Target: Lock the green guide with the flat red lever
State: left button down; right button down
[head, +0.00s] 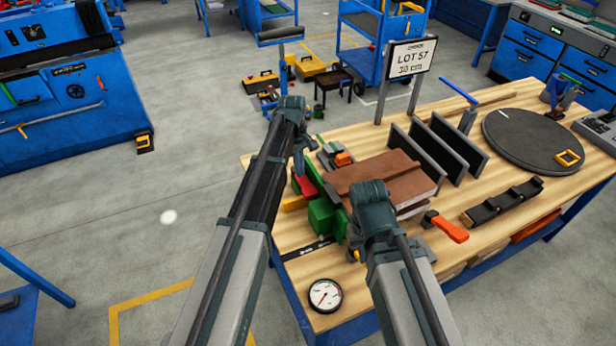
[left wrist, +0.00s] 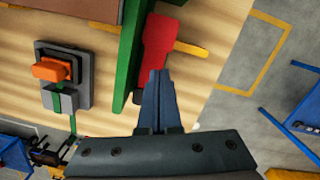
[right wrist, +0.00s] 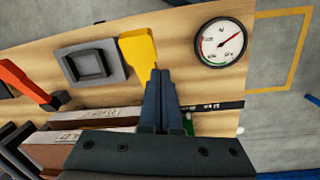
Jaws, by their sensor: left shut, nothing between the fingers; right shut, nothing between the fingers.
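The flat red lever (head: 306,186) is at the left edge of the workbench, beside the green guide (head: 321,214). In the left wrist view the red lever (left wrist: 157,42) lies along the long green guide (left wrist: 128,60), a yellow bar (left wrist: 190,48) sticking out sideways by it. My left gripper (left wrist: 159,72) is shut and empty, its tips close to the lever's end; I cannot tell whether they touch. My right gripper (right wrist: 160,72) is shut and empty, its tips beside a yellow lever (right wrist: 138,48). In the head view my right gripper's fingers are hidden.
A brown panel (head: 372,172) lies by the guide. A dial gauge (head: 325,295) sits near the front corner. An orange lever (head: 449,230), black upright plates (head: 440,145) and a round dark disc (head: 540,140) are to the right. An orange-topped clamp (left wrist: 50,70) is near the left gripper.

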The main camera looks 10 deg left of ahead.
pick_arm(q)
notch_tip(320, 180, up, 13)
jog(key=a+p, duration=0.1)
jog(key=p, duration=1.1)
jog(key=shift+w, duration=0.4)
jog(key=shift+f, duration=0.15)
jog(key=s+d+f+m+b, duration=0.3)
jog(key=s+m, duration=0.2)
jog(key=s, duration=0.4)
jog(key=s+d+f+m+y+b, duration=0.1)
jog(key=s+d+f+m+b, duration=0.3)
jog(key=s, duration=0.5)
jog(key=s+d+f+m+y+b, duration=0.1)
jog(key=s+d+f+m+b, duration=0.2)
jog(key=s, duration=0.6)
jog(key=f+m+b, duration=0.1)
jog(key=m, duration=0.1)
jog(key=shift+s+d+m+t, duration=0.3)
jog(key=shift+s+d, duration=0.1)
